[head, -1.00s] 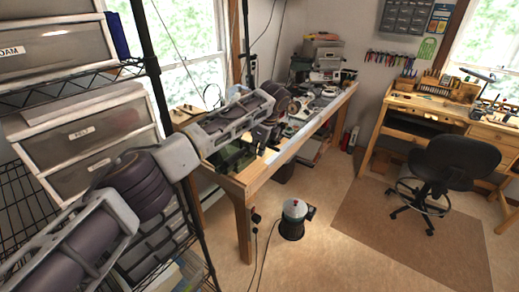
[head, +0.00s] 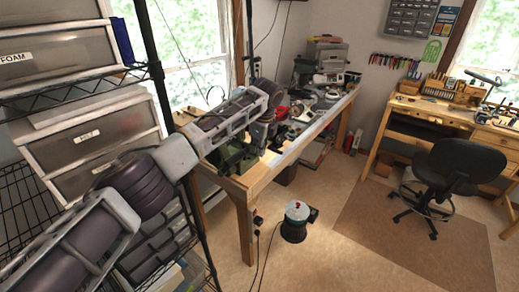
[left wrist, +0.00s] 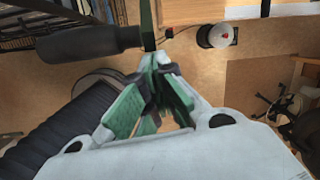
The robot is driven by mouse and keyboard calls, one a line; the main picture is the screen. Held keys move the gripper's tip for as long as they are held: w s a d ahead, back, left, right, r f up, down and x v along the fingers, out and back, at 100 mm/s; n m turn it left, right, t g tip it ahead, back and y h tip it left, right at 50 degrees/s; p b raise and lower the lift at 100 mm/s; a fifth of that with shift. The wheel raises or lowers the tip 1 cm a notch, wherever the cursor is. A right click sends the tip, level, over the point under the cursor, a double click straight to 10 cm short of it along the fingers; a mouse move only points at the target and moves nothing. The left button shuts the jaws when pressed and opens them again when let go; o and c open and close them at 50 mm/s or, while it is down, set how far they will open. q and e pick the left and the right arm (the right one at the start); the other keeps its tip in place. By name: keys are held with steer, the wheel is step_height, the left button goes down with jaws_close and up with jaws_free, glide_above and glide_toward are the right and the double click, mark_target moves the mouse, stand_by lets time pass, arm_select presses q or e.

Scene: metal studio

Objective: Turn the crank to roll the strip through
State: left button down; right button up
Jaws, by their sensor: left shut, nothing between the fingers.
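The green rolling mill (head: 238,156) stands on the near end of the wooden bench, partly hidden by my left arm. In the left wrist view, a dark crank grip (left wrist: 90,42) lies across the upper left, beside a narrow green bar (left wrist: 148,22). My left gripper (left wrist: 154,68) is shut and empty, its fingers drawn together just below the bar and to the right of the grip. I cannot tell whether the tips touch the bar. In the head view, the gripper's fingers are hard to make out beyond the forearm. I cannot make out the strip.
A wire shelf with drawers (head: 90,140) stands close at the left, beside my arm. Tools and machines crowd the bench's (head: 246,184) far end. A small pot-like device (head: 296,220) with a cord is on the floor.

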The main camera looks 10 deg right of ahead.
arm_select(q)
steer(key=shift+w+a+r, duration=0.3)
steer(key=shift+w+a, duration=0.05)
steer(key=shift+a, duration=0.1)
arm_select(e)
steer(key=shift+w+d+r, duration=0.1)
steer(key=shift+d+r, duration=0.1)
arm_select(q)
steer(key=shift+w+a+r+g+h+p, duration=0.25)
steer(key=shift+a+r+g+h+p, duration=0.15)
steer(key=shift+g+h, duration=0.1)
arm_select(e)
steer(key=shift+w+r, duration=0.1)
steer(key=shift+r, duration=0.1)
stand_by(0.6)
arm_select(q)
steer(key=shift+w+a+r, duration=0.1)
steer(key=shift+w, duration=0.05)
arm_select(e)
steer(key=shift+d+r, duration=0.1)
steer(key=shift+d, duration=0.1)
stand_by(0.4)
arm_select(q)
steer(key=shift+w+a+r+p, duration=0.3)
steer(key=shift+w+a+r, duration=0.25)
steer(key=shift+a+r, duration=0.05)
arm_select(e)
steer(key=shift+w+d+r, duration=0.15)
steer(key=shift+w+r, duration=0.05)
stand_by(0.9)
